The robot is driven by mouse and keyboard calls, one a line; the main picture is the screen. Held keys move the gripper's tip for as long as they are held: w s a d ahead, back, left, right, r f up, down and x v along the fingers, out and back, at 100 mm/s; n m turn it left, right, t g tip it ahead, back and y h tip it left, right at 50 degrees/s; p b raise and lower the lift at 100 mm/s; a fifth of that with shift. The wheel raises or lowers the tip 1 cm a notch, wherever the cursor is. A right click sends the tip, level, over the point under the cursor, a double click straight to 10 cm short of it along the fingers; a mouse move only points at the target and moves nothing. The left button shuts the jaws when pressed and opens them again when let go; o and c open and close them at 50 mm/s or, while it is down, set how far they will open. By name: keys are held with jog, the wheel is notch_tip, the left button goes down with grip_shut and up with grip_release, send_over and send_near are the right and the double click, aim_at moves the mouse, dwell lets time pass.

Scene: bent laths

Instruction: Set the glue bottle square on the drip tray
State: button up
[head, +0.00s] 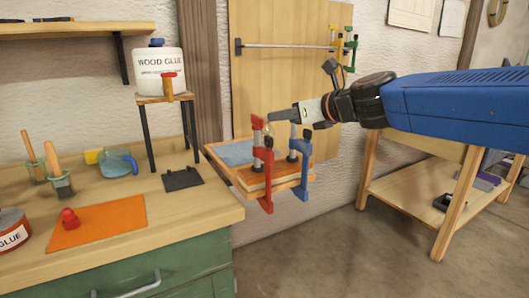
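A white jug labelled WOOD GLUE (161,66) with a blue cap stands on a small raised stand; a red and yellow tap shows at its front. A second container labelled GLUE (13,232) is cut off by the left edge. I cannot tell which one is the task's bottle. A flat dark plate, possibly the drip tray (183,179), lies bare on the bench in front of the stand. My gripper (284,115) points left above the clamped boards, well right of these things.
Red (262,165) and blue (299,160) clamps grip stacked boards at the bench's right end. An orange mat (97,226) carries a small red object (69,218). Brushes and a blue translucent cup (119,163) stand behind. A wooden shelf unit (425,200) is at right.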

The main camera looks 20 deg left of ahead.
aim_at(271, 132)
jog(key=shift+x, duration=2.65)
jog(key=shift+s, duration=0.1)
grip_shut()
